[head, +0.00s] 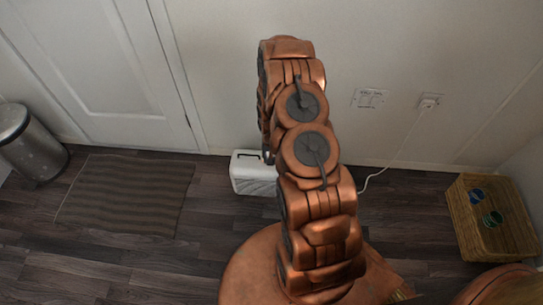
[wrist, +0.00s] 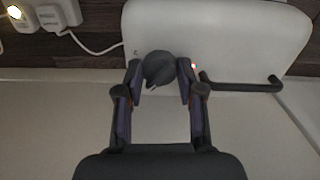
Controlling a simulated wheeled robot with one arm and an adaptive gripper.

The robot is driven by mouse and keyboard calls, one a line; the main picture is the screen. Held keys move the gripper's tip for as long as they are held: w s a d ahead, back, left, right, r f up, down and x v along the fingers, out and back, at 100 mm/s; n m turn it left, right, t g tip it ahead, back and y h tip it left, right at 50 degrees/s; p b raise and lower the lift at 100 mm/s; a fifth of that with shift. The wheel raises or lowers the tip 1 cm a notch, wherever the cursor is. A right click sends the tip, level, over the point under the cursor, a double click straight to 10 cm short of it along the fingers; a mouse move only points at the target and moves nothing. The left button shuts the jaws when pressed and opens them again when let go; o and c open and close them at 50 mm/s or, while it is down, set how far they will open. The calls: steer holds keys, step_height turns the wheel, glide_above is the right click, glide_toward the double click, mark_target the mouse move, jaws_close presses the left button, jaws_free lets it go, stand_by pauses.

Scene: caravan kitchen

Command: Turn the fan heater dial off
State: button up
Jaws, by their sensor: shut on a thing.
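The white fan heater (head: 250,178) stands on the floor against the wall in the head view, its right side hidden behind my arm. In the wrist view its pale top panel (wrist: 225,35) fills the upper part. The dark round dial (wrist: 158,68) sits near the panel's edge, with a small pointer toward the lower left. A small lit orange-red light shows just right of it. My gripper (wrist: 159,73) has a finger on each side of the dial and is shut on it. The gripper is hidden in the head view.
A dark handle (wrist: 243,84) sticks out beside the dial. A white cord (head: 395,155) runs from the wall socket (head: 429,102) down behind my arm. A striped mat (head: 125,195), a metal bin (head: 32,142) and a wicker basket (head: 470,222) stand apart on the floor.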

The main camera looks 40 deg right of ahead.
steer(key=n+p, duration=0.1)
steer(key=n, duration=0.2)
steer(key=shift+n, duration=0.3)
steer(key=n, duration=0.4)
steer(key=shift+n, duration=0.3)
steer(key=o, duration=1.2)
steer(key=shift+c, duration=0.2)
steer(key=shift+r, duration=0.1)
step_height(320, 180, up, 12)
stand_by(0.6)
